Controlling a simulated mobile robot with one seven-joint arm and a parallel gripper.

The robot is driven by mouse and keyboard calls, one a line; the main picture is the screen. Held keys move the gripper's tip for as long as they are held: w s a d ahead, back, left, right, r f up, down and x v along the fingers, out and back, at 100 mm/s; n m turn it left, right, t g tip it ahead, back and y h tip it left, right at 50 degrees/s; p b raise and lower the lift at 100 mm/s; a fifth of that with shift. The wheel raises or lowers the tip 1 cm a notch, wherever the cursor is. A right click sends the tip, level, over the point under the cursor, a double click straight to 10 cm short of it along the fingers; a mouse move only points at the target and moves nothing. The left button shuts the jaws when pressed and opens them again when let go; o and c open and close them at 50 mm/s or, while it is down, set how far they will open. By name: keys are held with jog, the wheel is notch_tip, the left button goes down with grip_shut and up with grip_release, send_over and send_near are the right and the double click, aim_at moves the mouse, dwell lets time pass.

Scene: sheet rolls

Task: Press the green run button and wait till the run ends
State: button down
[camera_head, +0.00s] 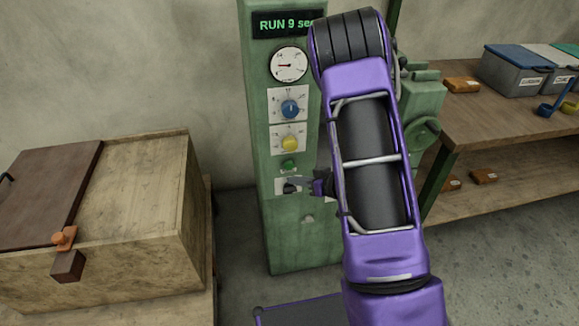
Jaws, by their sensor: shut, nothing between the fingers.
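The green control column (272,235) stands in the middle against the wall. Its dark display (284,24) shows green text that reads "RUN 9 se", with its right end hidden behind my arm. The green run button (289,165) is below the yellow knob. My gripper (300,185) is shut and empty, pointing left at the column's face. It is just below and right of the green button, in front of a plate with a dark switch (290,187). I cannot tell whether it touches the switch.
A gauge (289,64), a blue knob (290,109) and a yellow knob (290,143) sit above the button. A wooden chest (150,220) with an orange latch (64,238) stands left. A wooden bench (505,125) with lidded bins (514,75) is right. My purple arm hides part of the machine.

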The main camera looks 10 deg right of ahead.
jog(key=shift+s, duration=1.2)
